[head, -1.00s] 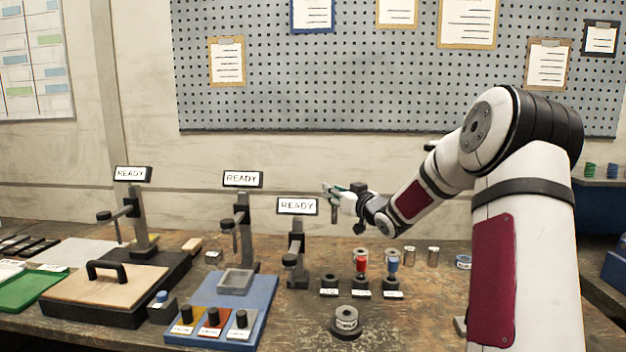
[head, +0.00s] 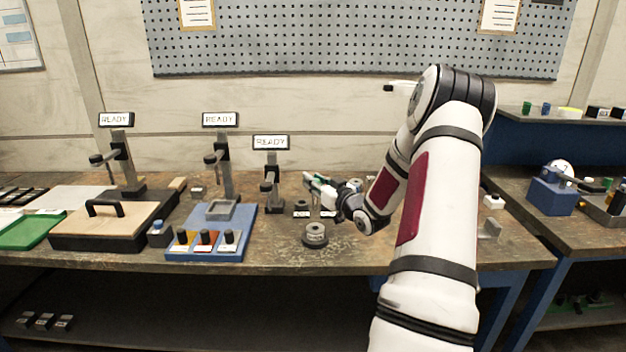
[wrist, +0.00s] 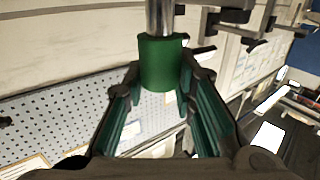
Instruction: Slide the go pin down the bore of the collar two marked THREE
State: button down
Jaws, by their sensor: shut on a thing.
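The go pin (wrist: 160,62) shows in the wrist view as a green sleeve with a bright steel shaft, between my jaws. My gripper (head: 316,182) is shut on its green part and holds it above the bench. The shaft runs out of the top of the wrist picture, so its tip is hidden. A grey collar (head: 315,229) sits on a round black base on the bench, below and in front of my gripper in the head view. Its marking is too small to read. The pin is apart from this collar. No collar is clear in the wrist view.
Small black labelled stands (head: 301,209) are behind the collar, partly hidden by my arm. A post with a READY sign (head: 271,143) stands just left of my gripper. A blue tray with knobs (head: 208,240) lies left of the collar. Bench right of the collar is fairly clear.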

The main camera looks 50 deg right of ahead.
aim_at(317, 198)
jog(key=shift+r, duration=0.1)
jog(key=shift+f+b, duration=1.1)
jog(key=shift+f, duration=1.85)
jog(key=shift+p, duration=0.4)
jog(key=shift+f+b, duration=1.4)
jog(key=shift+f, duration=1.4)
jog(key=c, duration=1.2)
grip_release()
jog(key=shift+c, duration=0.2)
jog(key=shift+s, duration=0.2)
jog(key=v, duration=1.1)
jog(key=shift+s, duration=0.35)
jog(key=shift+a, duration=0.1)
